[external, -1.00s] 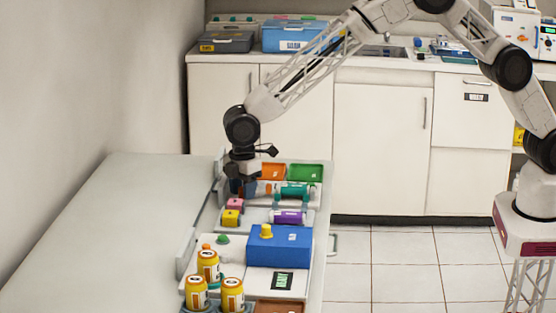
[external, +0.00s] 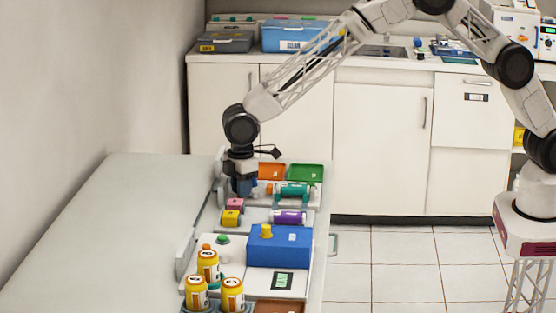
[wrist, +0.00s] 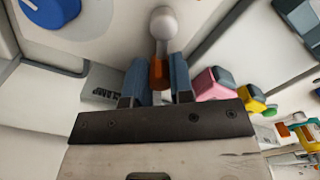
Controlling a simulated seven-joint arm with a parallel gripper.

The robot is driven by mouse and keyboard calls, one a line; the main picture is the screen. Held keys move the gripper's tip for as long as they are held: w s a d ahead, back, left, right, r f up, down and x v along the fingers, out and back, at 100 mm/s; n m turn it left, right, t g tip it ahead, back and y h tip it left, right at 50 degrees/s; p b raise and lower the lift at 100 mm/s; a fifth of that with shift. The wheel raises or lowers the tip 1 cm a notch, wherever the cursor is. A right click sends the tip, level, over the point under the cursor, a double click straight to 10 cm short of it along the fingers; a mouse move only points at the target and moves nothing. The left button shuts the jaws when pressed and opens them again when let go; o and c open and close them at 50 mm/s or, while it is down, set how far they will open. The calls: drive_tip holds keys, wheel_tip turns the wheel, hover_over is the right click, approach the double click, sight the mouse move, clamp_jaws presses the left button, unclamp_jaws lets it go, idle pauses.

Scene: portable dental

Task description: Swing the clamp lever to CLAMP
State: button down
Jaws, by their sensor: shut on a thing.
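The clamp lever (wrist: 159,70) has an orange shaft with a round white knob on its end and shows in the wrist view. My gripper (wrist: 157,84) is shut on it, with one blue finger on each side of the orange shaft. The knob sticks out past the fingers. A grey block marked CLAMP (wrist: 103,85) lies to the left of the fingers. In the external view my gripper (external: 245,187) is low at the far left part of the tray row, and it hides the lever there.
A blue round knob (wrist: 48,10) is at the upper left of the wrist view. Pink (wrist: 213,83) and yellow (wrist: 250,99) blocks stand close on the right. Orange (external: 271,172) and green (external: 305,173) trays lie behind. The table's left side is clear.

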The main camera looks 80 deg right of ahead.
drive_tip(key=m, duration=0.1)
drive_tip(key=d+m, duration=0.1)
drive_tip(key=shift+w+r+m, duration=0.1)
drive_tip(key=shift+w+m, duration=0.05)
drive_tip(key=shift+m, duration=0.25)
drive_tip(key=m, duration=0.1)
drive_tip(key=d+m, duration=0.1)
drive_tip(key=m, duration=0.1)
drive_tip(key=shift+d+m, duration=0.1)
drive_tip(key=shift+m, duration=0.2)
drive_tip(key=m, duration=0.1)
drive_tip(key=d+m, duration=0.1)
drive_tip(key=m, duration=0.2)
drive_tip(key=shift+s+d+m, duration=0.2)
drive_tip(key=shift+s+m, duration=0.1)
drive_tip(key=shift+m, duration=0.1)
drive_tip(key=c, duration=1)
unclamp_jaws()
wheel_tip(320, 180, up, 8)
drive_tip(key=shift+f, duration=0.2)
